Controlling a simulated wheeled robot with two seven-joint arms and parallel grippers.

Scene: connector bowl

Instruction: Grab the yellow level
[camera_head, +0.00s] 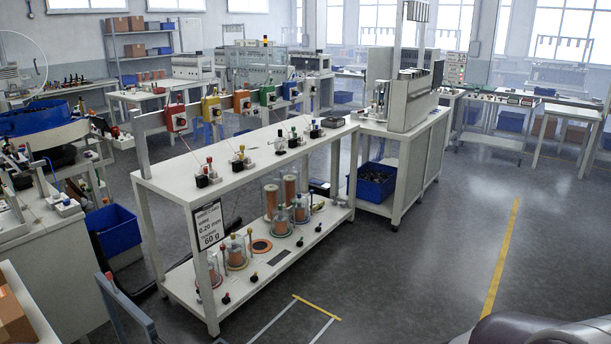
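No tool plainly marked as a level shows. Which yellow thing is the level I cannot tell. Neither of my grippers is in view.
The bench's lower shelf holds glass jars with copper-coloured coils (280,222). A blue bin (376,182) sits under the machine cabinet at right. Another blue bin (112,229) stands left of the bench. Grey floor (420,265) is open in front and right.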

